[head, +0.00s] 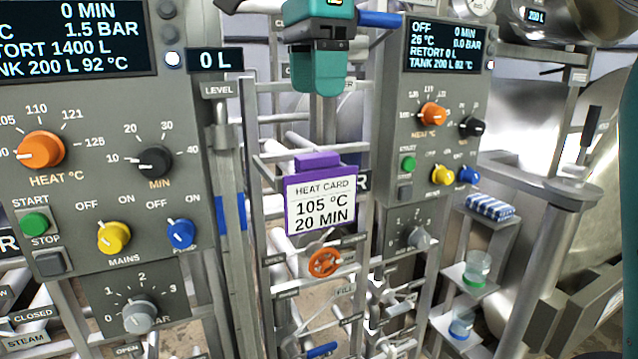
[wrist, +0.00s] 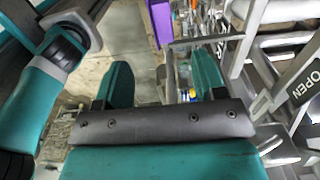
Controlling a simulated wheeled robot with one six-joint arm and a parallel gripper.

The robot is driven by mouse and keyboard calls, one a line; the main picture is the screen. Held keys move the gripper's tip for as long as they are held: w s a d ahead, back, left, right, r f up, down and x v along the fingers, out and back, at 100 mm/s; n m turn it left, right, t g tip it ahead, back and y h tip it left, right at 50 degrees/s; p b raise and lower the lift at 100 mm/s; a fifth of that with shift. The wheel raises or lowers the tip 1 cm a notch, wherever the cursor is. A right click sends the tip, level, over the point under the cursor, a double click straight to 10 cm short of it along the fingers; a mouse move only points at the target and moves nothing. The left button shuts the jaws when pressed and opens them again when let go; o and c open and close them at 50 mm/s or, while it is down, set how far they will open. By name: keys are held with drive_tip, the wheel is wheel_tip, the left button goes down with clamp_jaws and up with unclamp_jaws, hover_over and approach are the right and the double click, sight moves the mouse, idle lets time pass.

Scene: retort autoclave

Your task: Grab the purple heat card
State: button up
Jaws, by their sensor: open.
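The purple heat card (head: 318,181) hangs upright on the rack between the two panels in the head view. It has a purple tab on top and a white label reading 105 °C, 20 MIN. My teal gripper (head: 318,92) points down above the card, with a clear gap to the tab. In the wrist view, my gripper (wrist: 162,75) is open with nothing between its fingers. A purple strip of the card (wrist: 160,20) shows at the top edge there, beyond the fingers; the rest is out of frame.
A left control panel (head: 75,185) and a right control panel (head: 412,140) flank the card. An orange valve wheel (head: 323,263) sits just below it. Metal pipes surround the card. A folded striped cloth (head: 490,207) and jars (head: 478,266) stand on shelves at right.

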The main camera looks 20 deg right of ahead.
sight(318, 156)
wheel_tip(318, 156, down, 6)
drive_tip(key=shift+f, duration=0.2)
drive_tip(key=shift+d+f+p, duration=0.15)
drive_tip(key=shift+f+p, duration=1.05)
drive_tip(key=shift+f, duration=1.8)
drive_tip(key=c, duration=1)
drive_tip(key=shift+r, duration=0.1)
